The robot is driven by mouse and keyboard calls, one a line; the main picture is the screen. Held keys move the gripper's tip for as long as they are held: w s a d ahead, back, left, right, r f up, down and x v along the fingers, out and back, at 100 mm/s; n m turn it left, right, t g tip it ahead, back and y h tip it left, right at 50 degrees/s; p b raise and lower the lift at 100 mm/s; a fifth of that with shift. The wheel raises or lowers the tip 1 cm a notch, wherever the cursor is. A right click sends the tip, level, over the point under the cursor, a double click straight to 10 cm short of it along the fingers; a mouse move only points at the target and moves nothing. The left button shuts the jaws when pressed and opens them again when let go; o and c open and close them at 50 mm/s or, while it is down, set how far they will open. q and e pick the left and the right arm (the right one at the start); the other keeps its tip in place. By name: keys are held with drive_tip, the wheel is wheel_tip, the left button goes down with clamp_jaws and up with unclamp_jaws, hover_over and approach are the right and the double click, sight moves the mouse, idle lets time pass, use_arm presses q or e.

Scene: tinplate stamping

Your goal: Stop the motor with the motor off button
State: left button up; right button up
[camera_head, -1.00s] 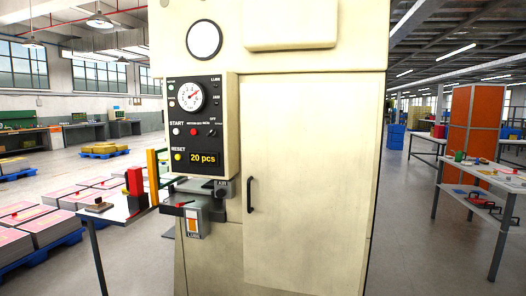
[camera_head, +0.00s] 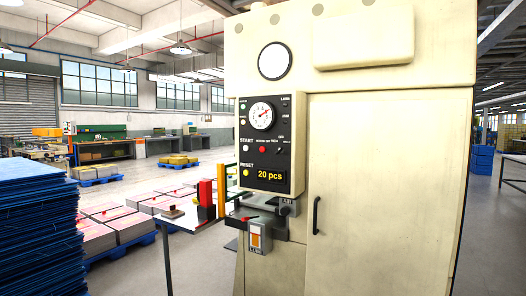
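The cream press machine (camera_head: 385,190) stands at the centre right. Its black control panel (camera_head: 265,186) is on the left part of the front face. The panel has a round dial (camera_head: 261,115), a white button under START (camera_head: 246,148), a red button (camera_head: 263,149) in the same row, a dark switch (camera_head: 280,150) and a yellow RESET button (camera_head: 246,173). The display (camera_head: 271,177) reads 20 pcs. The small lettering above the red button is too blurred to read surely. Neither of my grippers is in view.
A small table (camera_head: 190,222) with red and yellow parts stands left of the machine. A tall stack of blue sheets (camera_head: 40,225) fills the left foreground. Pallets with sheet stacks (camera_head: 122,222) lie behind. Open floor (camera_head: 205,265) shows between table and machine.

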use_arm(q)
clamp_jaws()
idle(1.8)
